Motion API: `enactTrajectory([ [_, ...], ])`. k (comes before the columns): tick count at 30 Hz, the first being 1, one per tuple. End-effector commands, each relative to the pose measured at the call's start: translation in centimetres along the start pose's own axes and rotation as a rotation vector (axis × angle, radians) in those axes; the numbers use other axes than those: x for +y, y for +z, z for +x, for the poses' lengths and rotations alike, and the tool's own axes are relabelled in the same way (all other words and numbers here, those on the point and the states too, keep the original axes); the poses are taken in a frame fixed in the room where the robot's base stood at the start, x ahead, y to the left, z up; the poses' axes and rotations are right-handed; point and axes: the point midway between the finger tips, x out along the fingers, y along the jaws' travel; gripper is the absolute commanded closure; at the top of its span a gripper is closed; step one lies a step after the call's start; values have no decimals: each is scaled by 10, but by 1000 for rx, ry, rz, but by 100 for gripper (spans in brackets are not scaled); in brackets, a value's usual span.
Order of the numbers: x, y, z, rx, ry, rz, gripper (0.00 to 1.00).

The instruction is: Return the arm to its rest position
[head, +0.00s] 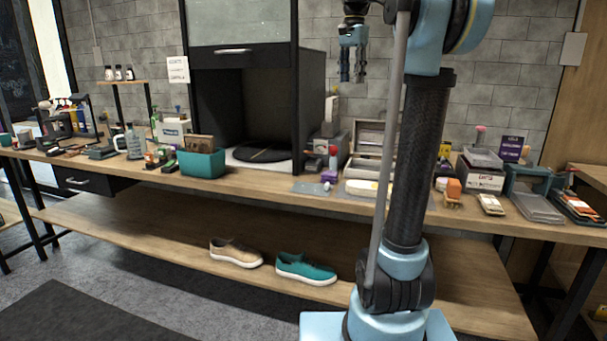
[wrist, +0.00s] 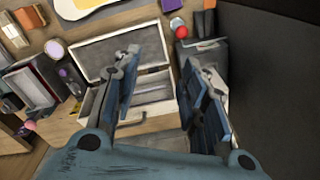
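My gripper (head: 352,72) hangs high above the workbench in the head view, pointing down in front of the grey block wall. In the wrist view my gripper (wrist: 160,85) has its two fingers spread apart with nothing between them. Below the fingers lies an open grey-white box (wrist: 105,52), which also shows on the bench in the head view (head: 370,148). The gripper touches nothing. My arm rises in front of the bench and hides part of the bench top behind it.
The wooden bench (head: 262,184) is crowded with tools and boxes. A tall black cabinet (head: 310,105) with an open front stands left of the gripper. A teal bin (head: 203,164) sits on the bench. A tan sneaker (head: 236,252) and a teal sneaker (head: 305,269) are on the lower shelf.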

Motion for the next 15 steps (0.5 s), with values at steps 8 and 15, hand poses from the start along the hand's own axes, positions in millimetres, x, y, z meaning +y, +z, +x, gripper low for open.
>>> enactTrajectory([
  [8,58,44,67,23,-20,-175,61],
  [15,110,83,137,45,-33,-327,61],
])
